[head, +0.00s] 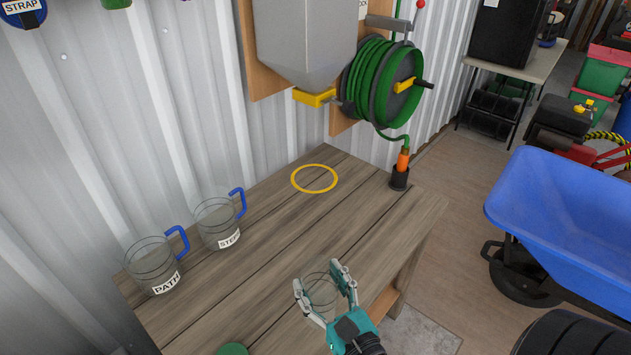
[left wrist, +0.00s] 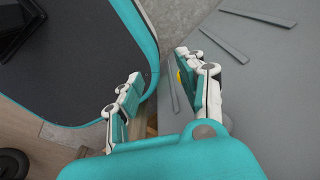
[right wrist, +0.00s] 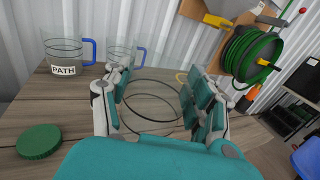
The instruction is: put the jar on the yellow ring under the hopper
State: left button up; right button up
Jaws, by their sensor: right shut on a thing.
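The clear glass jar (head: 321,291) is between the fingers of my right gripper (head: 322,282), near the front right edge of the bench. My right gripper is shut on it; I cannot tell whether its base touches the wood. The jar's round outline also shows in the right wrist view (right wrist: 152,103). The flat yellow ring (head: 315,179) lies on the bench farther back, empty. The grey hopper (head: 305,38) hangs on the wall above it, with a yellow gate (head: 314,97) at its bottom. My left gripper (left wrist: 157,72) is open and empty, away from the bench top.
Two clear mugs with blue handles, PATH (head: 152,266) and STEPS (head: 217,222), stand at the bench's left. A green lid (right wrist: 40,141) lies near the front. A green hose reel (head: 382,80) and an orange nozzle in a black holder (head: 400,177) are right of the ring.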

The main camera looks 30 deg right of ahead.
aim_at(314, 177)
jog(key=k+l+u, duration=0.1)
jog(key=l, duration=0.25)
jog(key=k+l+u, duration=0.1)
jog(key=l, duration=0.25)
jog(key=k+l, duration=0.3)
jog(key=i+l+u, duration=0.15)
jog(key=l, duration=0.25)
jog(key=i+l+u, duration=0.15)
jog(key=l, duration=0.2)
jog(key=l+u, duration=0.15)
jog(key=l, duration=0.25)
jog(key=i+l+u, duration=0.1)
jog(key=i+l, duration=0.25)
jog(key=i, duration=0.15)
